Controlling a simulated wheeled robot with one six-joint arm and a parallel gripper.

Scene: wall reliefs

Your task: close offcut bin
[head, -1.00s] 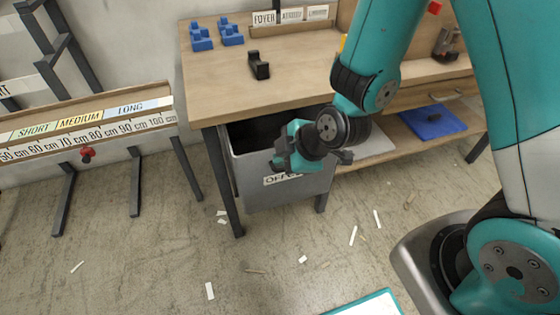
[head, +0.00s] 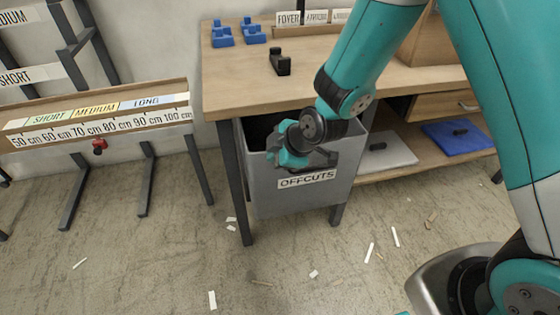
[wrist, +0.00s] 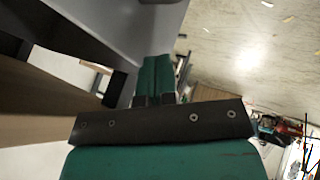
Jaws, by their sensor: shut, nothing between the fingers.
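The grey offcut bin (head: 275,202), labelled OFFCUTS, stands out from under the workbench. Its dark inside (head: 256,130) shows above the front panel, so it is open. My gripper (head: 285,158) is shut and empty, at the upper part of the bin's front, left of its middle. In the head view it overlaps the bin's top edge; I cannot tell whether it touches. In the wrist view the teal fingers (wrist: 156,76) are together, and a grey surface, likely the bin (wrist: 125,25), lies beside them. My wrist hides part of the bin's rim.
The workbench top (head: 235,85) is above the bin and carries blue blocks (head: 222,38) and a black block (head: 280,65). A bench leg (head: 237,190) stands left of the bin. A measuring rail (head: 100,125) is further left. Small offcuts (head: 369,252) litter the otherwise open floor.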

